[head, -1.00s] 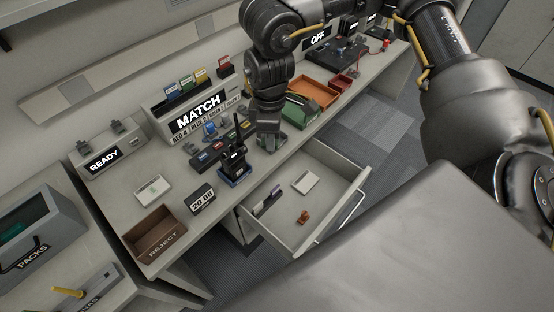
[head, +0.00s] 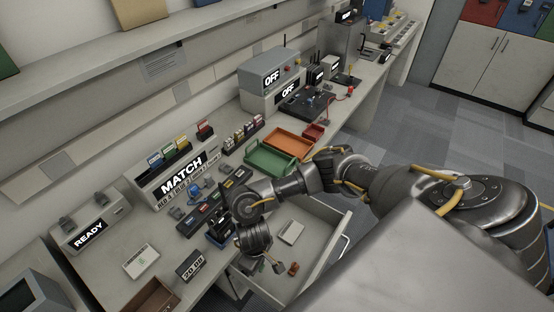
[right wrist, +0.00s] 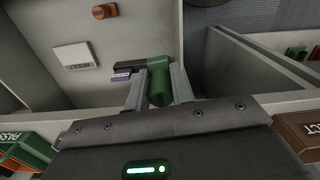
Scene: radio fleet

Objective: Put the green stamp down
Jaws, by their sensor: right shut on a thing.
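The green stamp (right wrist: 159,88) stands between the two fingers of my right gripper (right wrist: 158,80) in the right wrist view, and the fingers are shut on it. In the head view my right gripper (head: 264,264) is low over the open drawer (head: 316,238), its fingers small and partly hidden. The drawer floor (right wrist: 100,84) is behind the stamp in the wrist view. I cannot tell whether the stamp touches it. A dark piece with a purple part (right wrist: 123,73) shows beside the stamp. My left gripper is not in view.
In the drawer lie a white card (head: 291,232) and a small orange-brown item (head: 293,268). On the bench stand a green tray (head: 272,162), a brown reject tray (head: 150,298), a MATCH box (head: 185,178) and a 20.00 display (head: 190,264). Drawer walls (right wrist: 245,65) bound the space.

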